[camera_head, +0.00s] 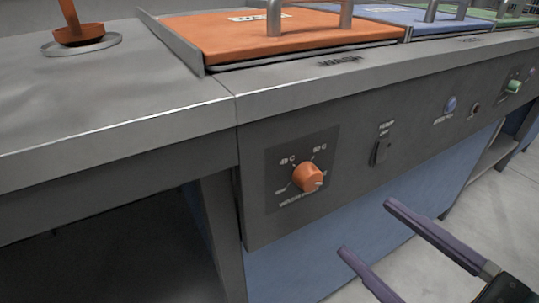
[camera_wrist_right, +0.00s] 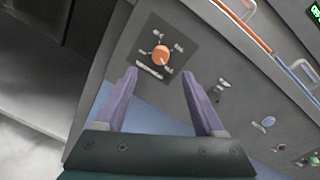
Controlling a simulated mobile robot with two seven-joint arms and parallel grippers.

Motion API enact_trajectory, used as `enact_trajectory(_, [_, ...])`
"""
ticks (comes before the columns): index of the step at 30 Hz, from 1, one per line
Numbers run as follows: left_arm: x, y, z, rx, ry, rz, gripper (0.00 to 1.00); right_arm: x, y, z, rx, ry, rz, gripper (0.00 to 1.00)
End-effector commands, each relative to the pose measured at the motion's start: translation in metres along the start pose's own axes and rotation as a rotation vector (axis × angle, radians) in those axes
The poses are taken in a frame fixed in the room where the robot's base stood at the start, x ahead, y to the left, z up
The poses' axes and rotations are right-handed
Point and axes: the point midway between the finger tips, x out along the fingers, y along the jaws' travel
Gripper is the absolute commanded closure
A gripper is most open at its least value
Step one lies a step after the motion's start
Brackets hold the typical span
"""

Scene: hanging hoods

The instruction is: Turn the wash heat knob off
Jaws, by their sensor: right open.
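The wash heat knob (camera_head: 308,177) is an orange round dial on a dark square plate on the grey front panel, with temperature marks around it. Its pale pointer mark faces the lower right. In the right wrist view the knob (camera_wrist_right: 161,54) lies ahead of the fingers, between their lines. My right gripper (camera_head: 364,227) is open, its two purple fingers apart and empty, to the lower right of the knob and not touching it. The fingers also show in the right wrist view (camera_wrist_right: 160,82). My left gripper is not in view.
A dark switch (camera_head: 381,151), a blue indicator (camera_head: 450,104) and a green knob (camera_head: 513,87) sit further right on the panel. An orange lid (camera_head: 240,40) with metal handles covers the wash tank above. The counter edge overhangs the panel. Open floor lies at the lower right.

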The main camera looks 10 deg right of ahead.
Motion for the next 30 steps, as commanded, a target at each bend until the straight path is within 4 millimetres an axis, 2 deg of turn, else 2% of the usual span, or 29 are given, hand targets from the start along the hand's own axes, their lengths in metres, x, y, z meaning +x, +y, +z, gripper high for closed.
enact_trajectory(1, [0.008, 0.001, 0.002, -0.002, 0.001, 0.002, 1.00, 0.000, 0.002, -0.008, 0.014, -0.004, -0.007, 0.29])
enact_trajectory(5, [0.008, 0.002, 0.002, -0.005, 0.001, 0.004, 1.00, 0.007, -0.001, -0.007, 0.030, -0.009, -0.016, 0.29])
enact_trajectory(15, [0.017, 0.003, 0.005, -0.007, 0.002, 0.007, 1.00, 0.069, -0.001, -0.006, 0.027, -0.010, -0.016, 0.29])
enact_trajectory(19, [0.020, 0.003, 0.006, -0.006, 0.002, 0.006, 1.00, 0.087, -0.002, -0.006, 0.026, -0.009, -0.015, 0.29])
enact_trajectory(24, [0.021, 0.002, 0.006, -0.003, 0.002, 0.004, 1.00, 0.097, -0.002, -0.005, 0.027, -0.007, -0.013, 0.29])
enact_trajectory(30, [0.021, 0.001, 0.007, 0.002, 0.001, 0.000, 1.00, 0.098, -0.002, -0.005, 0.026, -0.006, -0.012, 0.29])
